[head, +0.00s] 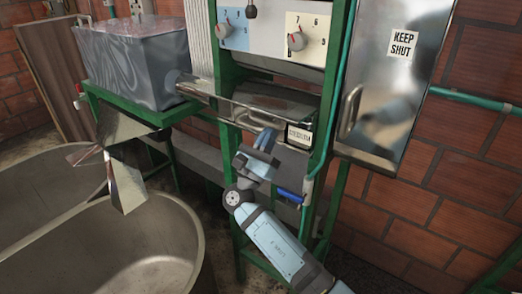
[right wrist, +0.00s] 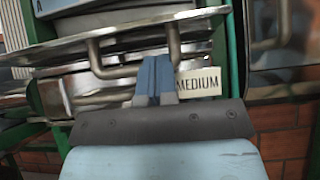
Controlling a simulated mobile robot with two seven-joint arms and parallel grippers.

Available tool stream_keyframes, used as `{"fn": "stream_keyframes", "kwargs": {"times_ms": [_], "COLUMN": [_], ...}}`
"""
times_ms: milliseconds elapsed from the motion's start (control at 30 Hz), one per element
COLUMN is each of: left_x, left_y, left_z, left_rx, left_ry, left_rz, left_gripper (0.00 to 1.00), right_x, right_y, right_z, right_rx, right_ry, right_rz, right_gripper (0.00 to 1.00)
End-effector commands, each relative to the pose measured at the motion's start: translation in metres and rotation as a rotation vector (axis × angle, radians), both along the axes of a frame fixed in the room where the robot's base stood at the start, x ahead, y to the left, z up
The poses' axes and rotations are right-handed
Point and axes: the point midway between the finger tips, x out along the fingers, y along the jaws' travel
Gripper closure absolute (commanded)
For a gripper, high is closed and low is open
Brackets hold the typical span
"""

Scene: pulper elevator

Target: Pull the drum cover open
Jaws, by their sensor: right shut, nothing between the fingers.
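The drum cover (head: 262,100) is a shiny metal lid between the green posts, below the dial panel. It looks lowered, lying nearly flat. In the right wrist view the cover's front edge (right wrist: 130,35) crosses the top, with a bent metal bar handle (right wrist: 97,58) under it. My right gripper (head: 266,141) is in front of and just below the cover, beside the white label. In the right wrist view its blue fingertips (right wrist: 153,68) are together and empty, near the handle's right leg; I cannot tell whether they touch it. My left gripper is not in view.
The label (right wrist: 198,83) reads MEDIUM. A metal cabinet marked KEEP SHUT (head: 385,85) with a handle stands at the right. A grey hopper box (head: 135,60), angled metal chutes (head: 125,165) and large metal tubs (head: 110,250) are at the left. A brick wall (head: 430,200) is behind.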

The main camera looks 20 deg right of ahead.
Motion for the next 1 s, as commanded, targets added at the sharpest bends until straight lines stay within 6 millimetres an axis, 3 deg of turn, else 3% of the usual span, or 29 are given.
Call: {"fn": "stream_keyframes", "kwargs": {"times_ms": [33, 200, 633, 900, 1000], "left_x": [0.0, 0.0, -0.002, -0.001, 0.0], "left_y": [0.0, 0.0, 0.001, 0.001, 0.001], "left_z": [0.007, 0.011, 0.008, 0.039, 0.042], "left_rx": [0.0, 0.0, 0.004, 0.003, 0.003], "left_ry": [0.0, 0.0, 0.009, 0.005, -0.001], "left_rz": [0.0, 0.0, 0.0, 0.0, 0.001], "left_gripper": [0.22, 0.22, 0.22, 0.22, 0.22], "right_x": [0.0, 0.0, 0.0, -0.001, -0.001], "right_y": [0.0, 0.0, 0.0, 0.002, 0.001], "right_z": [0.011, 0.023, 0.027, 0.052, 0.058], "right_rx": [0.002, 0.001, 0.006, 0.145, 0.156], "right_ry": [0.0, 0.001, 0.004, 0.11, 0.119], "right_rz": [0.0, 0.0, 0.0, 0.0, -0.001], "right_gripper": [1.0, 1.0, 1.0, 1.0, 1.0]}}
